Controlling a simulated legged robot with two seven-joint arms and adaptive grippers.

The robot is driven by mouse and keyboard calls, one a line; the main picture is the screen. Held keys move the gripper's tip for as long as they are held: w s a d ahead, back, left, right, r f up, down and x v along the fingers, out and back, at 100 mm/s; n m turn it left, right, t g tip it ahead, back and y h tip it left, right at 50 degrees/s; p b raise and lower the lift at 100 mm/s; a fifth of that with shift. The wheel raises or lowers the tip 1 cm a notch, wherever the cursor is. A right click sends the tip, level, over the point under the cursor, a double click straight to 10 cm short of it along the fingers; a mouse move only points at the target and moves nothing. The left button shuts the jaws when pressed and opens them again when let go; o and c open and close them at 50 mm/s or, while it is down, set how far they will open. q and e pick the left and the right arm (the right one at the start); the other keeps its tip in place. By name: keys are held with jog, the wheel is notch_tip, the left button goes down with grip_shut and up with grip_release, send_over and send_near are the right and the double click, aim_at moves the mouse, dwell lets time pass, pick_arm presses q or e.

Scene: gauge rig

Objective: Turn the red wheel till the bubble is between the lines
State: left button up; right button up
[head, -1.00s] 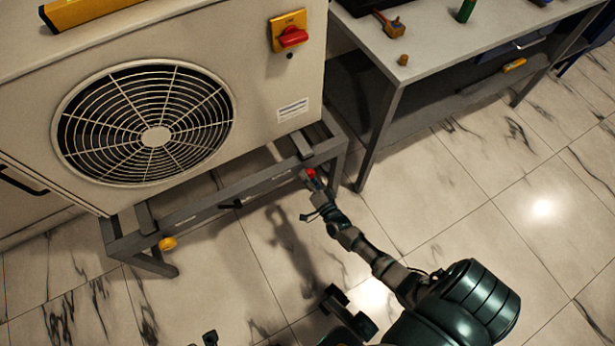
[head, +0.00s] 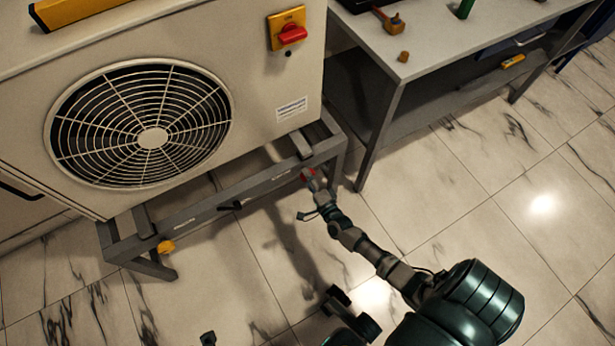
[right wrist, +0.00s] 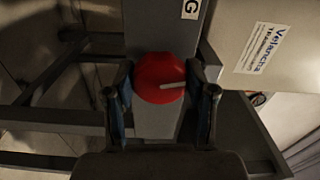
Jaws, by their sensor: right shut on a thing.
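The red wheel (head: 307,174) sits low on the grey stand's front rail, near its right end. In the right wrist view the wheel (right wrist: 160,72) is round with a white mark pointing right. My right gripper (head: 311,182) is at the wheel. In the right wrist view its fingers (right wrist: 161,100) stand on both sides of the wheel, shut on it. A yellow level (head: 80,10) lies on top of the white fan unit (head: 262,110). Its bubble and lines are not visible in these views.
The grey stand (head: 230,190) carries the fan unit. A yellow knob (head: 166,246) is at its left end. A red switch (head: 291,33) is on the unit's front. A workbench (head: 440,42) with tools stands right. The tiled floor (head: 470,210) in front is clear.

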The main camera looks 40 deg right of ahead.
jog(key=shift+d+f, duration=0.1)
jog(key=shift+f, duration=0.1)
jog(key=o, duration=0.9)
jog(key=shift+o, duration=1.3)
jog(key=v, duration=1.2)
jog(key=shift+d+f, duration=0.1)
